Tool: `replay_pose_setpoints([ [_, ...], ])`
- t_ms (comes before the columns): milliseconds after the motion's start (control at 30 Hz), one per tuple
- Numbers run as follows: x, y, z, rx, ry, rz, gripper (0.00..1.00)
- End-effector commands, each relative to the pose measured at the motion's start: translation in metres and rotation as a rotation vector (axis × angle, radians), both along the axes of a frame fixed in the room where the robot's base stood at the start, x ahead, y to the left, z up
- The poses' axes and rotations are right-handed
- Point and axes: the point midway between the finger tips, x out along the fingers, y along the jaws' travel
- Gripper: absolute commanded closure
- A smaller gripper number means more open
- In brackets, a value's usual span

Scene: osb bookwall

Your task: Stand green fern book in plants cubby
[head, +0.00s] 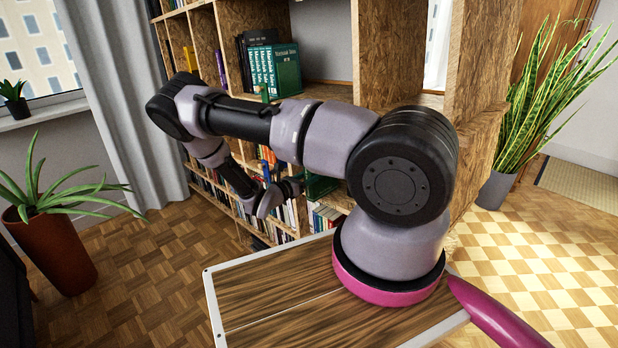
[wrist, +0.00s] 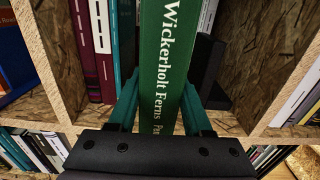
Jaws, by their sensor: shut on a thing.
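The green fern book (wrist: 165,65), with "Wickerholt Ferns" in white on its spine, is upright in the wrist view. My gripper (wrist: 160,105) is shut on it, with one teal finger on each side of the spine. The book is in front of or in a wooden cubby (wrist: 52,60); how deep it sits I cannot tell. Dark red books (wrist: 90,45) and a teal one stand to its left. A black upright piece (wrist: 210,65) and pale spines are to its right. In the head view my arm hides much of the gripper area (head: 285,190). No label naming the cubby is readable.
The bookcase has wooden dividers (head: 400,50) close on both sides. A row of green books (head: 268,68) stands on a higher shelf. Books fill lower shelves (head: 325,217). Potted plants stand left (head: 50,240) and right (head: 497,190). Parquet at the left is clear.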

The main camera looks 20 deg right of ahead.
Motion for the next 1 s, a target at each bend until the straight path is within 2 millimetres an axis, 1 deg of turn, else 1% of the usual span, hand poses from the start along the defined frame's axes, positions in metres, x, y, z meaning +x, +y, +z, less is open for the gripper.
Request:
replay_pose_setpoints([
  [200, 0.005, -0.014, 0.001, -0.002, -0.004, -0.002, 1.00],
  [400, 0.008, -0.023, 0.001, -0.002, -0.002, -0.001, 1.00],
  [1000, 0.009, -0.024, -0.001, -0.003, -0.002, -0.001, 1.00],
])
